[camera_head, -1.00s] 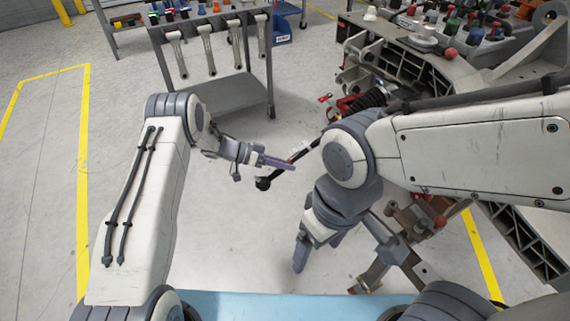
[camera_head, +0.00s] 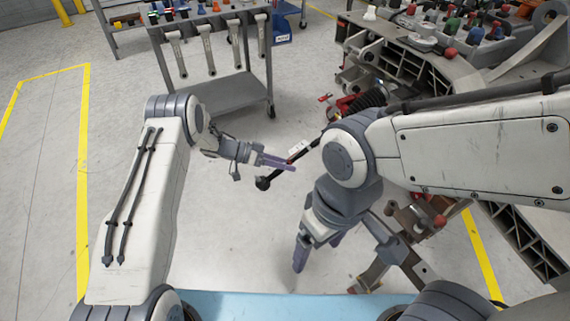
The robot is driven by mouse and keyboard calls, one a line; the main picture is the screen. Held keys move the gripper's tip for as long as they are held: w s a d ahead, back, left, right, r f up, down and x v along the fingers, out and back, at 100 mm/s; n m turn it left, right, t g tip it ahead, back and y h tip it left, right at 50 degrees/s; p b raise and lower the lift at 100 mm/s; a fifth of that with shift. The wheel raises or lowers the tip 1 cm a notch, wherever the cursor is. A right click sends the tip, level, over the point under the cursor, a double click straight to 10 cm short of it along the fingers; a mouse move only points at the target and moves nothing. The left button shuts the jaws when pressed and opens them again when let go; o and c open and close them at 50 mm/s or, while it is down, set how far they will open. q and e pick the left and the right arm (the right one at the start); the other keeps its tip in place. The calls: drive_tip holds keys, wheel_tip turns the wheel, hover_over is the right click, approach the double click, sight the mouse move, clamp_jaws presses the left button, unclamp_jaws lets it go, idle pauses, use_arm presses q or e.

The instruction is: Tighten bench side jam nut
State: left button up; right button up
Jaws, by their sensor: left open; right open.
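My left gripper (camera_head: 275,161) is open, its purple-grey fingers beside a thin black rod with a dark ball-like end (camera_head: 263,183). I cannot tell whether they touch. My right gripper (camera_head: 312,250) is open and points down over bare floor, left of the fixture's lower brown-and-grey bracket (camera_head: 388,266). The chassis fixture (camera_head: 428,72) stands at the right, with a red-and-black part (camera_head: 352,104) on its near side. My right arm hides much of the fixture's middle. I cannot make out the jam nut. Several wrenches (camera_head: 208,50) hang from the grey cart.
The grey cart (camera_head: 222,97) stands at the upper left, with a blue bin (camera_head: 281,27) behind it. Coloured-capped parts (camera_head: 474,20) crowd the fixture's top. A light-blue surface (camera_head: 270,305) lies at the bottom. Open floor (camera_head: 235,240) lies between my arms.

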use_arm(q)
drive_tip(key=p+v, duration=0.1)
drive_tip(key=v, duration=0.9)
drive_tip(key=shift+a, duration=0.15)
drive_tip(key=w+d+r+t+y, duration=0.2)
drive_tip(key=w+d+r+t, duration=0.3)
drive_tip(key=w+d+r, duration=0.3)
wheel_tip(320, 180, up, 10)
drive_tip(key=s+d+n+t+y, duration=0.2)
drive_tip(key=n+t+y, duration=0.1)
drive_tip(key=y, duration=0.2)
drive_tip(key=s+a+g+y, duration=0.1)
drive_tip(key=s+g+y, duration=0.15)
drive_tip(key=s, duration=1.15)
drive_tip(key=s+a+n+g+y, duration=0.1)
drive_tip(key=s+g, duration=0.2)
drive_tip(key=s, duration=1.1)
drive_tip(key=s+a+g+y, duration=0.1)
drive_tip(key=s+g+y, duration=0.15)
drive_tip(key=s, duration=1.15)
wheel_tip(320, 180, up, 21)
drive_tip(key=p, duration=2.1)
drive_tip(key=shift+s+a+r+g+h, duration=0.15)
drive_tip(key=shift+s+a+g+h, duration=0.15)
drive_tip(key=shift+s+g, duration=0.15)
